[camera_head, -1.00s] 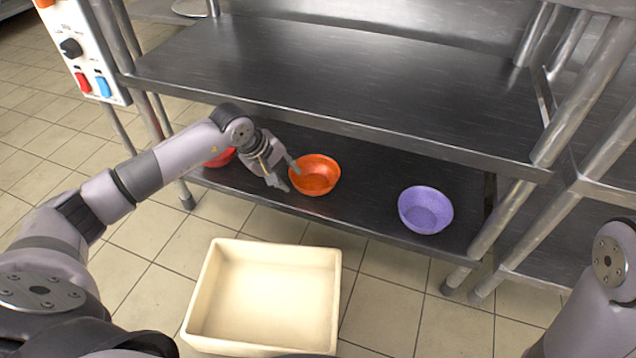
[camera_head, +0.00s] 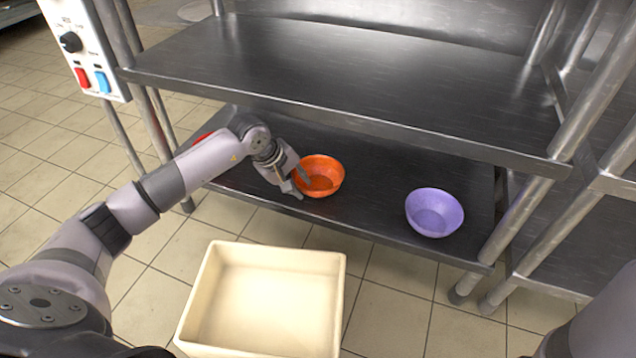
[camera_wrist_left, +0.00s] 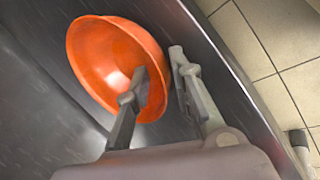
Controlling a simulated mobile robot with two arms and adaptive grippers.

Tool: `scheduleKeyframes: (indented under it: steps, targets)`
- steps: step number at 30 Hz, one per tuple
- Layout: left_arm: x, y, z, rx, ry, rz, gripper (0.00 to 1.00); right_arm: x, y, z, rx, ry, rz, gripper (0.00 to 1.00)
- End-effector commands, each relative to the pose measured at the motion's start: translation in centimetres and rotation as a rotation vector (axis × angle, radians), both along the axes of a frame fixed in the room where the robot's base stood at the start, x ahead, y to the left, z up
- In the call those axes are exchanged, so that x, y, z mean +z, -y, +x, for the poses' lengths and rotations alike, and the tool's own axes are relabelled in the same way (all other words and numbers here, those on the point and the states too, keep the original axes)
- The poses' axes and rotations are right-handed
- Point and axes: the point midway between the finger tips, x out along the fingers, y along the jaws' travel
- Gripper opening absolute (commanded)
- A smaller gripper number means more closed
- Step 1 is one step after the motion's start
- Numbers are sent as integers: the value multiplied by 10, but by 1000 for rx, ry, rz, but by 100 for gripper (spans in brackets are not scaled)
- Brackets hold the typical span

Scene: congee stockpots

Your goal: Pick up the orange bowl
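The orange bowl (camera_head: 323,170) stands upright on the lower shelf in the head view. It also shows in the left wrist view (camera_wrist_left: 105,55). My left gripper (camera_head: 301,186) is at the bowl's near left rim. In the left wrist view the gripper (camera_wrist_left: 160,65) has one finger inside the bowl and the other outside, with the rim between them. The fingers are apart, with a gap showing between the outer finger and the rim. My right gripper is out of view; only part of my right arm shows at the right edge.
A purple bowl (camera_head: 434,212) stands on the lower shelf (camera_head: 375,200) to the right. A red bowl (camera_head: 203,138) is mostly hidden behind my left arm. The upper shelf (camera_head: 340,85) overhangs the back. An empty cream bin (camera_head: 340,300) sits in front on the tiled floor.

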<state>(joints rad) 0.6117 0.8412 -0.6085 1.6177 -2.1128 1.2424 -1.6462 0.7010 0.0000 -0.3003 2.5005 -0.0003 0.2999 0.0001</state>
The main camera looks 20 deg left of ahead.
Motion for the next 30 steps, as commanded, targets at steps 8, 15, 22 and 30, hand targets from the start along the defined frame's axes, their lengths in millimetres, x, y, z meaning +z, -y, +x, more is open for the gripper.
scheduleKeyframes:
  steps: [8,15,22,30]
  targets:
    - [0,0,0,0,0,0,1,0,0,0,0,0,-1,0]
    - [0,0,0,0,0,0,0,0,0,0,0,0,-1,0]
    - [0,0,0,0,1,0,0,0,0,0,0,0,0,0]
    - [3,0,0,0,1,0,0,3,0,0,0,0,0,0]
